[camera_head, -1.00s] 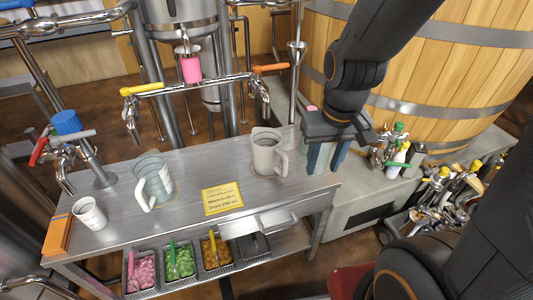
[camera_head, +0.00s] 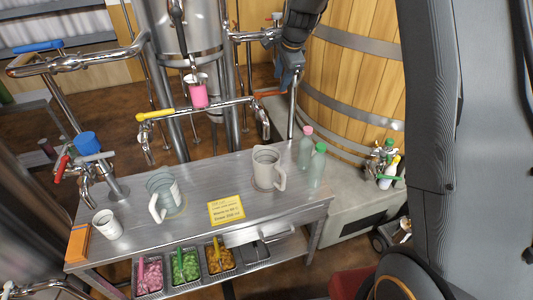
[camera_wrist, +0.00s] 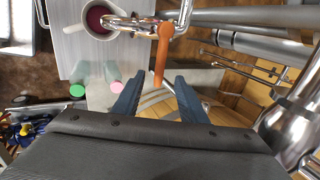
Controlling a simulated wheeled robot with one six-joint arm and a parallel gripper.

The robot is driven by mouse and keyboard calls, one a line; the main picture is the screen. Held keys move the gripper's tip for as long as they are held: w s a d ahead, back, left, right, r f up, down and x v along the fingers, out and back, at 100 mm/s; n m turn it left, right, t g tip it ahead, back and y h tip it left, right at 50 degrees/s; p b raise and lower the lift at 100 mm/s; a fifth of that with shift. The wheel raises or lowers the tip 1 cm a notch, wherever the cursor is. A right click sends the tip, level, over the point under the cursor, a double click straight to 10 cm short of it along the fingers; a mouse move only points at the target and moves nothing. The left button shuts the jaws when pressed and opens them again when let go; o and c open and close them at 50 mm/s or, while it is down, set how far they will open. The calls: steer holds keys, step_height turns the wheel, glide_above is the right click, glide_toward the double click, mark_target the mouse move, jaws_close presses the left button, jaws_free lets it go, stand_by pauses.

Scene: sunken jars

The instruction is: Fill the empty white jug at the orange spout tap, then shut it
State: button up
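The white jug (camera_head: 267,168) stands upright on the steel bench below the right-hand spout (camera_head: 265,125). In the wrist view the jug (camera_wrist: 79,13) has dark reddish liquid inside; its level is hard to judge. The orange tap lever (camera_head: 270,94) points right, towards my gripper (camera_head: 290,80). In the wrist view the orange lever (camera_wrist: 161,55) reaches between the fingertips of my gripper (camera_wrist: 157,85). The fingers are apart, with a gap on both sides of the lever. I cannot make out a stream from the spout.
A clear jug (camera_head: 163,195) and a white cup (camera_head: 107,224) stand left on the bench. Pink-capped (camera_head: 305,148) and green-capped (camera_head: 318,165) bottles stand right of the white jug. A yellow-handled tap (camera_head: 155,115) is left. A wooden vat (camera_head: 355,90) stands right.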

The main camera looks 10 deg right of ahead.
mark_target(277, 91)
steer(key=b+x, duration=0.5)
steer(key=x, duration=0.2)
steer(key=shift+f, duration=0.2)
steer(key=shift+c, duration=0.7)
jaws_close()
